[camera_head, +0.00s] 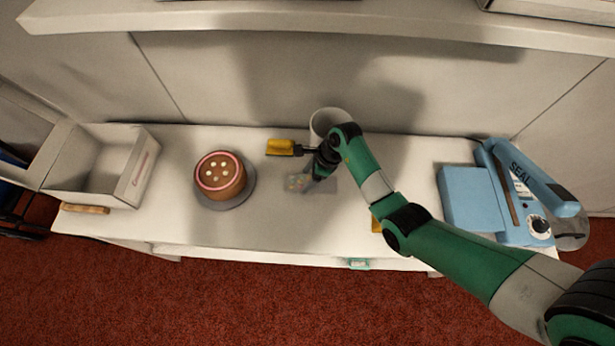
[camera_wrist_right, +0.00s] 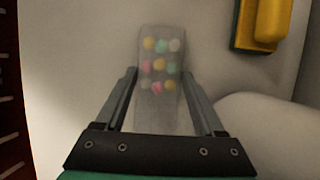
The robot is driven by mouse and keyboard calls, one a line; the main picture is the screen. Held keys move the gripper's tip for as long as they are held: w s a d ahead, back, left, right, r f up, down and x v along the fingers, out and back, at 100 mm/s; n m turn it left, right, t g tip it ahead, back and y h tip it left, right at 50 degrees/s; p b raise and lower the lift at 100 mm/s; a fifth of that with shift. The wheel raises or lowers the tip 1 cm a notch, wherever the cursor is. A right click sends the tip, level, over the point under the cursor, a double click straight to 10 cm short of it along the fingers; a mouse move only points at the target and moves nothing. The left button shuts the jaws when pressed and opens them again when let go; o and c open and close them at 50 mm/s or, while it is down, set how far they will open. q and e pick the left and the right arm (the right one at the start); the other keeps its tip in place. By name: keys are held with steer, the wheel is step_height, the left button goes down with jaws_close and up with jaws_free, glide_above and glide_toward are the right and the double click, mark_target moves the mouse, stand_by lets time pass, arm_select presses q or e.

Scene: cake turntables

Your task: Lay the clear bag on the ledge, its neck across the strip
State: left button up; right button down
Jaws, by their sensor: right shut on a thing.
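The clear bag (camera_head: 297,182), holding several coloured sweets, is at the middle of the white table. In the right wrist view the bag (camera_wrist_right: 158,98) lies between the two fingers of my right gripper (camera_wrist_right: 160,76). My right gripper (camera_head: 320,172) is shut on it; whether the bag touches the table is hard to tell. The blue sealer (camera_head: 521,200), marked SEAL, stands at the right end of the table with its arm raised. Its pale blue ledge (camera_head: 463,198) is on its left, beside the dark strip (camera_head: 507,195). My left gripper is out of view.
A cake (camera_head: 220,176) on a grey turntable (camera_head: 240,200) stands left of the bag. A yellow-headed tool (camera_head: 280,147) and a white cup (camera_head: 326,118) are close behind my right gripper. An open white box (camera_head: 103,165) is at the left end. Bare table lies before the ledge.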

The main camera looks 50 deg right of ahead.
mark_target(322, 182)
steer(key=shift+c, duration=1.3)
jaws_free()
steer(key=p+v, duration=0.5)
steer(key=v, duration=0.7)
steer(key=shift+o, duration=1.3)
steer(key=shift+r, duration=0.1)
